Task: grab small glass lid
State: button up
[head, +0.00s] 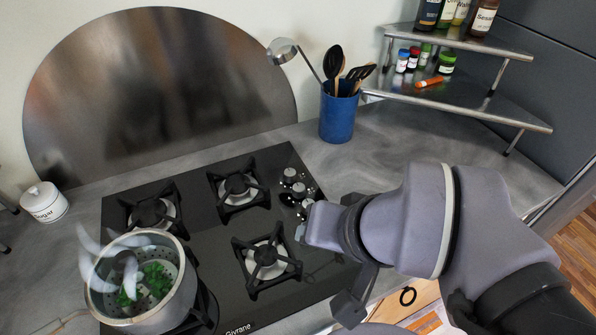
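I cannot make out a small glass lid for certain in the head view. A grey curved edge (382,329) shows at the bottom of the picture, below my arm, but too little of it is in view to tell what it is. A black ring (408,296) shows on a light wooden surface just above it. My arm reaches in from the lower right. A dark part that looks like my gripper (349,308) hangs at the counter's front edge, left of the ring. Its fingertips are not clear, so I cannot tell its opening or whether it holds anything.
A black hob (220,228) fills the middle of the counter. A steel pot (178,305) with green food stands on its front left. A blue utensil holder (337,118) stands behind. A corner shelf (470,98) holds jars. A sugar jar (44,202) stands left.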

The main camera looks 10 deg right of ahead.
aim_at(162, 267)
jog(key=j+u, duration=0.1)
jog(key=u, duration=0.35)
jog(key=k+j+u, duration=0.1)
jog(key=u, duration=0.35)
jog(key=j+u, duration=0.15)
jog(key=u, duration=0.3)
jog(key=i+j+z, duration=0.1)
jog(key=z, duration=0.3)
jog(key=j+z, duration=0.5)
jog(key=z, duration=0.3)
jog(key=j+z, duration=0.25)
jog(key=z, duration=0.15)
jog(key=j+z, duration=0.25)
jog(key=z, duration=0.15)
